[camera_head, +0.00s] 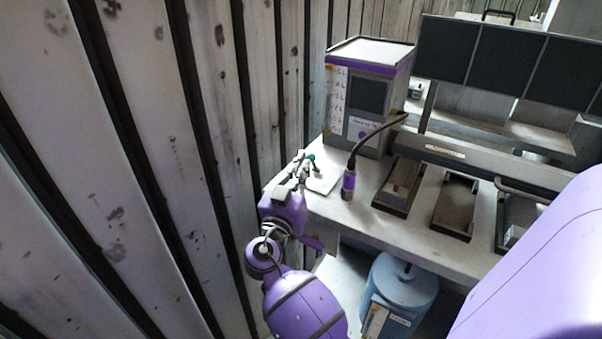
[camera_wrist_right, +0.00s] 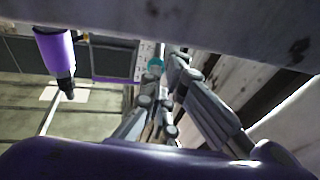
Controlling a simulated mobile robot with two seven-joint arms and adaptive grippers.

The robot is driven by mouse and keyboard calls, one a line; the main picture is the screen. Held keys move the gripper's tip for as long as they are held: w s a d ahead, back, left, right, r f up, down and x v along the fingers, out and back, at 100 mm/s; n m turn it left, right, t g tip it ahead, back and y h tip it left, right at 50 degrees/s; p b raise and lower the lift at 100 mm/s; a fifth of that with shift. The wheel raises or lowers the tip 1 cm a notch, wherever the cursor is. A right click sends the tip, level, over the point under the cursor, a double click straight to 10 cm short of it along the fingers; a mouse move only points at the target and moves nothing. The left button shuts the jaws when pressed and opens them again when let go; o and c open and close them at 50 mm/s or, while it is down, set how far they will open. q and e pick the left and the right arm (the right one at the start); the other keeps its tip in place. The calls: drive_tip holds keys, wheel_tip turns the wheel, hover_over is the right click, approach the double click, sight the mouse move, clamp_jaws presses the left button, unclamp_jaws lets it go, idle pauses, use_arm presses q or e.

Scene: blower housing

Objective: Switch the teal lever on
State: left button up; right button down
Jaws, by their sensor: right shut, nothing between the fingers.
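The teal lever (camera_head: 311,157) shows as a small teal tip at the left end of the counter, just beyond my right gripper (camera_head: 299,165). In the right wrist view the teal lever (camera_wrist_right: 155,63) is a small round tip just past the fingertips of my right gripper (camera_wrist_right: 165,82). The fingers are shut with nothing held. I cannot tell whether they touch the lever. Its base is mostly hidden by the fingers, and its on or off position cannot be told. My left gripper is not in view.
A grey and purple cabinet (camera_head: 369,95) stands behind on the counter (camera_head: 345,215). A purple-collared handpiece (camera_head: 349,183) on a black cable stands right of the gripper. Dark trays (camera_head: 455,204) lie further right. A plank wall (camera_head: 150,150) is close on the left. A blue drum (camera_head: 402,285) stands below.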

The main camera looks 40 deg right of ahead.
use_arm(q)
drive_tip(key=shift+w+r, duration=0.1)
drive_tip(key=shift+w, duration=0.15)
use_arm(e)
drive_tip(key=shift+d+r+p, duration=0.1)
drive_tip(key=shift+r+p, duration=0.2)
drive_tip(key=shift+p, duration=0.1)
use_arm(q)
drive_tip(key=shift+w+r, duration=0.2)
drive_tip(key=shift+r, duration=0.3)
use_arm(e)
drive_tip(key=shift+w+y, duration=0.1)
drive_tip(key=shift+y, duration=0.3)
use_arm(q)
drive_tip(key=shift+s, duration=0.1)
use_arm(e)
drive_tip(key=shift+r, duration=0.1)
